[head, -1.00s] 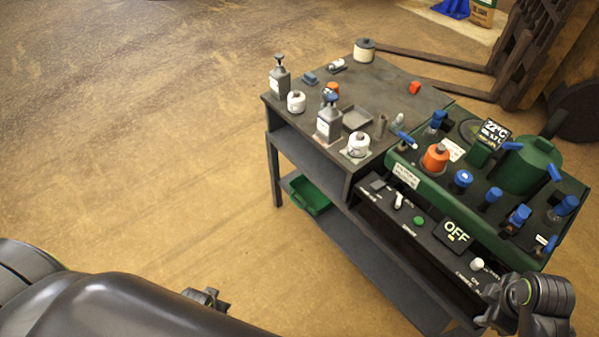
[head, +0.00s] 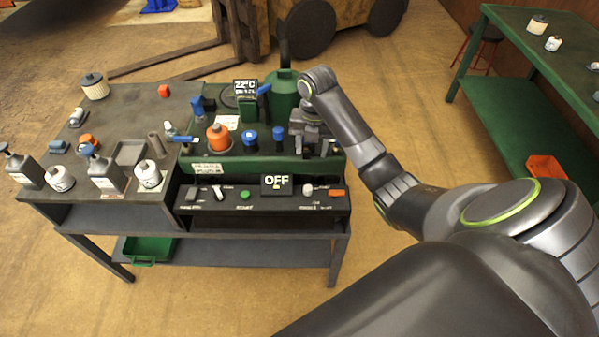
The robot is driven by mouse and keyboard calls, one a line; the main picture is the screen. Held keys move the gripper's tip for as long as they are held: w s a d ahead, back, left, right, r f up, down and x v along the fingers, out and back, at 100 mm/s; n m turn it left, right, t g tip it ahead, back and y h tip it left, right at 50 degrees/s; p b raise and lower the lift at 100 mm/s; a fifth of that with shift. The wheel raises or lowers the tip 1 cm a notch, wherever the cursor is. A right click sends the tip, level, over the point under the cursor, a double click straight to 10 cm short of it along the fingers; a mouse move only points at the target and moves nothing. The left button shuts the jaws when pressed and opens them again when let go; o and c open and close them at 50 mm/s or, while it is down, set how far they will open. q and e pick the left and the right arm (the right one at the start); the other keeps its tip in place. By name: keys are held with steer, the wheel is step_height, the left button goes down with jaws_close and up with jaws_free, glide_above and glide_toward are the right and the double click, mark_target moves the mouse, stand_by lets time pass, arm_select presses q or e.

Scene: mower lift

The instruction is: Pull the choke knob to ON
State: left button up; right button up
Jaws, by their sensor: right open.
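The gripper and wrist hide some of the machine's blue-capped parts. My left gripper is out of view.
On the panel are a white toggle (head: 218,193), a green button (head: 245,195) and an orange piece (head: 337,192). An orange cap (head: 219,138) and blue caps stand on the machine. Bottles and jars crowd the dark bench (head: 125,112) at left. A green table (head: 555,75) stands far right.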

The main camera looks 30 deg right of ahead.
steer(key=b, duration=0.8)
glide_above(308, 187)
step_height(308, 187, down, 9)
steer(key=shift+s+d+r, duration=0.1)
steer(key=shift+s+d, duration=0.05)
step_height(308, 187, down, 8)
steer(key=shift+f+b, duration=0.1)
steer(key=shift+b, duration=0.35)
jaws_close()
